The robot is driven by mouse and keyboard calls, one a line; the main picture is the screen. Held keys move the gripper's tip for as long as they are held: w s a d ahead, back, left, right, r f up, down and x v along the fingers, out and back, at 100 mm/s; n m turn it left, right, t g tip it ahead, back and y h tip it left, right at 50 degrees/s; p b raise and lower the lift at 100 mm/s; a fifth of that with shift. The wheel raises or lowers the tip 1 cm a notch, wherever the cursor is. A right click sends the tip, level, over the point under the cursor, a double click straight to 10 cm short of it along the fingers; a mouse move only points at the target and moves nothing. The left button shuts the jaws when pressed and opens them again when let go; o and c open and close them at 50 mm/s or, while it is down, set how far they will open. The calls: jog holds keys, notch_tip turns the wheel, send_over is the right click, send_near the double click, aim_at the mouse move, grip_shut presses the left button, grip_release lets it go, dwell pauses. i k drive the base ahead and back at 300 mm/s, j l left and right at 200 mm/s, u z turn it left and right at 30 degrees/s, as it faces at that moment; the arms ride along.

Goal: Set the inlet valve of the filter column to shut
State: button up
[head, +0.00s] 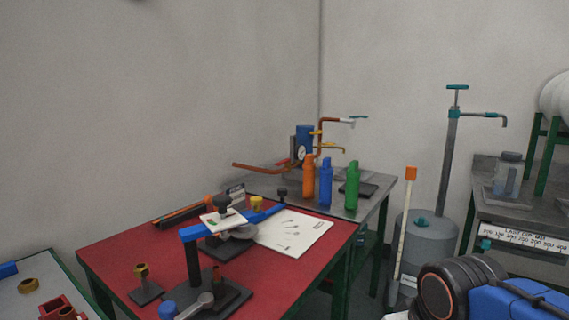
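I cannot tell for certain which thing is the filter column. On the metal table at the back, a blue box with a round gauge (304,140) is joined to copper pipes (262,166). A pipe from it ends at the upper right in a white and teal fitting (357,118). A yellow fitting (330,147) sticks out lower down. Whether either fitting is the inlet valve, and how it is set, is too small to tell. My gripper is not in view; a blue and black part at the lower right looks like my arm.
Orange (308,178), blue (325,183) and green (352,186) bottles stand before the gauge box. A red table (120,258) with a blue lever device (194,262) is nearer. A grey tank (425,245) with a tall pump (450,150) stands right, beside another bench (500,212).

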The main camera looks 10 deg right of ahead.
aim_at(286, 161)
jog(key=i+l+u, duration=0.25)
jog(key=l, duration=0.45)
jog(key=l+u, duration=0.25)
jog(key=l, duration=0.45)
jog(key=i+l+u, duration=0.2)
jog(key=l, duration=0.55)
jog(key=k+j, duration=0.05)
jog(key=k, duration=0.05)
